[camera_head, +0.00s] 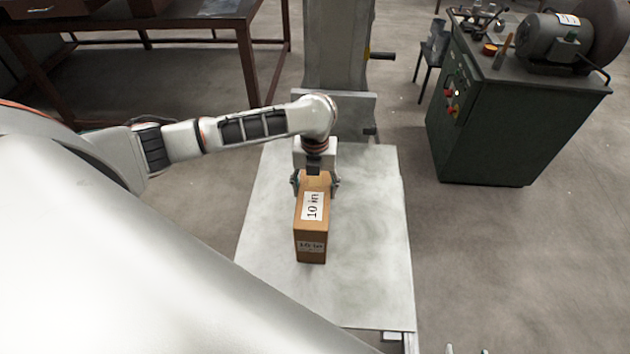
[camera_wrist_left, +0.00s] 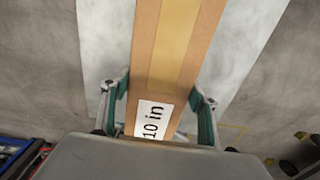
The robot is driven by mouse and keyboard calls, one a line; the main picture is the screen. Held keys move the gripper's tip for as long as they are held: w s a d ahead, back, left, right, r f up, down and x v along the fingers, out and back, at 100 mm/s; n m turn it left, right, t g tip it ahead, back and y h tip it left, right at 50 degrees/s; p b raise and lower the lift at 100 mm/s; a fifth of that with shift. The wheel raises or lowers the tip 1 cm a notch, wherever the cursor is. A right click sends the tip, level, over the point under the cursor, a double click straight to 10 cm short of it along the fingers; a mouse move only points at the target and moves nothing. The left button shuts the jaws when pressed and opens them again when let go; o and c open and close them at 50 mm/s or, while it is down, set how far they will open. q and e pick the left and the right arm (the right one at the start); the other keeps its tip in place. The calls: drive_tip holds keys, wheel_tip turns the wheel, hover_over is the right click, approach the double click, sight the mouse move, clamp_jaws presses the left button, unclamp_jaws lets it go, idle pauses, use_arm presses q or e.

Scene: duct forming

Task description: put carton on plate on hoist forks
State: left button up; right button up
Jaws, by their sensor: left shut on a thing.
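The carton (camera_head: 311,222) is a long brown box with white "10 in" labels, and it is over the middle of the plate. The plate (camera_head: 360,270) is a flat grey sheet in front of the hoist mast (camera_head: 338,50); the forks under it are hidden. My left gripper (camera_head: 315,184) is shut on the far part of the carton, one finger on each side. In the left wrist view the carton (camera_wrist_left: 176,65) runs between the fingers (camera_wrist_left: 160,112), with the plate (camera_wrist_left: 105,40) below. I cannot tell whether the carton's underside touches the plate.
A green machine cabinet (camera_head: 510,125) with a motor on top stands at the right. A brown metal table (camera_head: 160,22) is at the back left. A crank handle (camera_head: 382,55) sticks out from the mast. Bare plate lies around the carton. Floor between plate and cabinet is clear.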

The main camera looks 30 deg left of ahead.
use_arm(q)
drive_tip(key=shift+w+f, duration=0.1)
idle(0.3)
drive_tip(key=o, duration=2.1)
drive_tip(key=shift+f, duration=0.1)
drive_tip(key=shift+c, duration=0.2)
wheel_tip(320, 180, up, 11)
drive_tip(key=shift+f, duration=0.1)
drive_tip(key=shift+r, duration=0.75)
